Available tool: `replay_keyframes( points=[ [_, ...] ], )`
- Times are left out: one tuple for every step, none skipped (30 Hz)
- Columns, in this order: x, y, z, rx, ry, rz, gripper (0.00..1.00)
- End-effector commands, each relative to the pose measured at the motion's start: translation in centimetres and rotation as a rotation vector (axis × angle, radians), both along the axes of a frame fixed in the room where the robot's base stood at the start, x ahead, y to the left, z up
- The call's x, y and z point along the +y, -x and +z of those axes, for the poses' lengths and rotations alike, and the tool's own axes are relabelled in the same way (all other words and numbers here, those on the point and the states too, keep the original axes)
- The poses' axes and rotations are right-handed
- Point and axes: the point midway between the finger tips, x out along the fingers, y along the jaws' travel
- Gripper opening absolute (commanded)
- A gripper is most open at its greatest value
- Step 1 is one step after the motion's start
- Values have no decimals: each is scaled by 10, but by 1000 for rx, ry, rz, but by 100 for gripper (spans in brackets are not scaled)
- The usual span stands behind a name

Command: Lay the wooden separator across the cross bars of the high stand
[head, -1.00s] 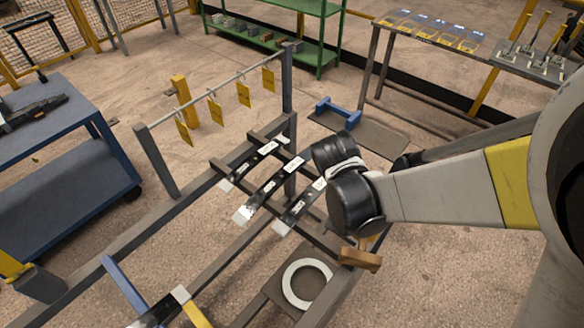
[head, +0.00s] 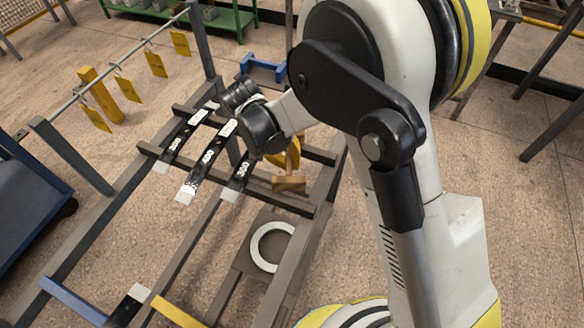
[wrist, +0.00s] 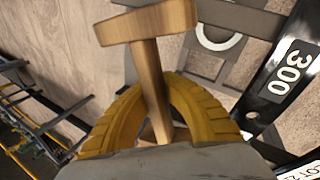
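The wooden separator (head: 289,183) is a light brown piece with a stem and a wider crosspiece at its end. My gripper (wrist: 158,88) has yellow curved fingers shut on the stem of the separator (wrist: 150,60). In the head view my gripper (head: 288,155) shows partly behind my wrist, over the right part of the high stand. The stand's dark cross bars are a near one (head: 259,180) and a far one (head: 190,113). The separator appears over the near bar's right end; I cannot tell whether it touches.
Dark leaf springs marked 200 (head: 176,138), 400 (head: 207,158) and 300 (head: 240,172) lie across the bars, left of the separator. The 300 spring also shows in the wrist view (wrist: 270,95). A white ring (head: 257,252) lies lower down. A rail with yellow tags (head: 154,64) stands left.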

Motion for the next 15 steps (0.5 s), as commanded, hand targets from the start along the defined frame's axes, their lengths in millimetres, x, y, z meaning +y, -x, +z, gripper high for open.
replay_keyframes(
  points=[
    [0,0,-11,0,0,0,0],
    [0,0,-13,0,0,0,0],
    [0,0,-13,0,0,0,0],
    [0,0,-13,0,0,0,0],
    [0,0,-12,0,0,0,0],
    [0,0,-11,0,0,0,0],
    [0,0,-11,0,0,0,0],
    [0,0,-11,0,0,0,0],
    [0,0,-11,0,0,0,0],
    [0,0,-12,0,0,0,0],
    [0,0,-13,0,0,0,0],
    [0,0,-15,0,0,0,0],
    [0,0,-16,0,0,0,0],
    [0,0,-15,0,0,0,4],
    [0,0,-15,0,0,0,17]
  ],
)
